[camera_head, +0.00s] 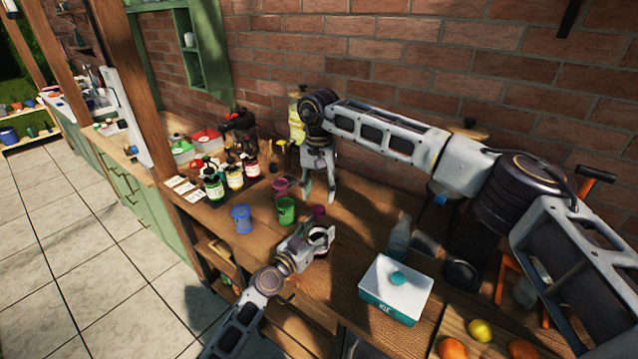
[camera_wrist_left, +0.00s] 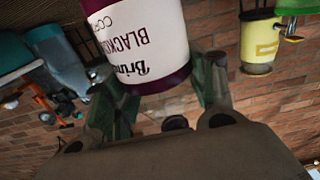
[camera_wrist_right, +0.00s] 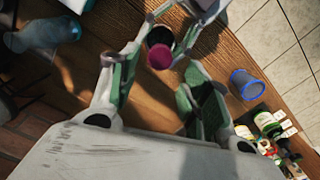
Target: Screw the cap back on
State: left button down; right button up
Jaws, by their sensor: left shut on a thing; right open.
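The bottle (camera_wrist_left: 140,35) has a white blackcurrant label with dark purple above and below it. My left gripper (camera_head: 322,236) is shut on it low over the table; its jaws flank the bottle in the left wrist view (camera_wrist_left: 160,95). A round magenta piece, apparently the cap (camera_wrist_right: 160,56), shows between the left fingers in the right wrist view, and also in the head view (camera_head: 319,211). I cannot tell how it sits on the bottle. My right gripper (camera_head: 318,198) is open and empty just above it, pointing down.
A blue cup (camera_head: 241,218), a green cup (camera_head: 286,211) and a purple cup (camera_head: 280,186) stand to the left. Several labelled bottles (camera_head: 234,177) stand farther back.

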aim_at(319, 208)
jog(key=shift+f, duration=2.75)
grip_shut()
